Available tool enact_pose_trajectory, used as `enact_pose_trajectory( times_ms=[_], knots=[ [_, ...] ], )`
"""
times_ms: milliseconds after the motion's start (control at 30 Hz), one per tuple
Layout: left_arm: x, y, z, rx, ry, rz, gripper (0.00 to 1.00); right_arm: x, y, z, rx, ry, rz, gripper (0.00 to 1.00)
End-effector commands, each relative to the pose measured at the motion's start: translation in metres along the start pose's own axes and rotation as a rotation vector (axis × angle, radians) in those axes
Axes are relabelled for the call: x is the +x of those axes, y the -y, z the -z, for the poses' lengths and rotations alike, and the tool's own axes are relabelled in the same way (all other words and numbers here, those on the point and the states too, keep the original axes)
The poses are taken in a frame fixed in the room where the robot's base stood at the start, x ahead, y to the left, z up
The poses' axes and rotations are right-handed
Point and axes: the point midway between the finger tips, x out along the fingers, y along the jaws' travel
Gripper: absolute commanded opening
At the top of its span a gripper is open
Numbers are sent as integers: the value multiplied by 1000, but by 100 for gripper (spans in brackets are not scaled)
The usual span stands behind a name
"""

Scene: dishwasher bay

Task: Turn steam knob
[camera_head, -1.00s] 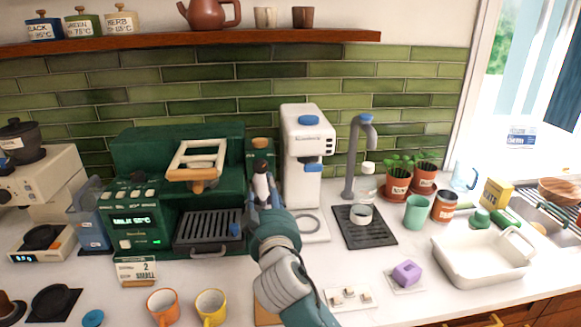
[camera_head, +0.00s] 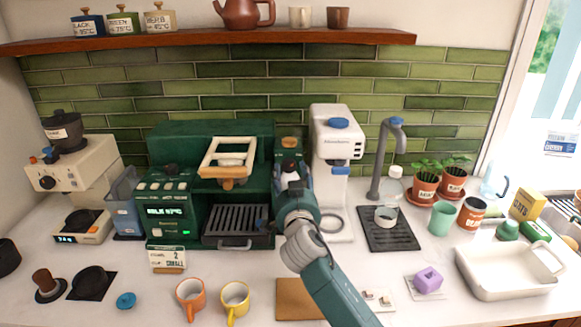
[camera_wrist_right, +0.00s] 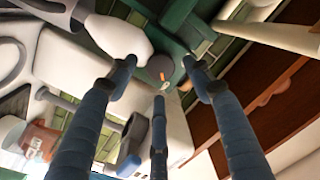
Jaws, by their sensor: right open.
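The green espresso machine (camera_head: 165,170) stands against the tiled wall in the head view. A tan-orange round cap (camera_head: 290,143) tops its right-hand column. I cannot tell whether this is the steam knob. My right gripper (camera_head: 292,180) is in front of that column and hides its lower part. In the wrist view my right gripper (camera_wrist_right: 160,85) has its blue fingers spread, with nothing held. A dark round knob-like end (camera_wrist_right: 159,68) shows beyond and between the fingertips, near green machine parts. Contact is not clear. My left gripper is out of view.
A white dispenser (camera_head: 335,140) stands close to the right of my gripper. A faucet (camera_head: 383,160) and black drip mat (camera_head: 390,237) are further right. Orange (camera_head: 190,299) and yellow (camera_head: 234,300) mugs stand in front. A wooden shelf (camera_head: 210,40) runs above.

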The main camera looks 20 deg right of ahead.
Motion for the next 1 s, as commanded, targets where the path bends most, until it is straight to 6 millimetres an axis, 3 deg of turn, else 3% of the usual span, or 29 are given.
enact_pose_trajectory(
  times_ms=[233,600,833,1000],
  knots=[
    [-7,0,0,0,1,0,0,24,0,1,-2,-1,0,50],
    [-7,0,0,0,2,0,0,28,0,0,-2,0,0,50],
    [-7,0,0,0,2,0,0,28,0,0,-2,0,0,5],
    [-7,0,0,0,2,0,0,28,0,0,-5,0,0,5]
  ],
)
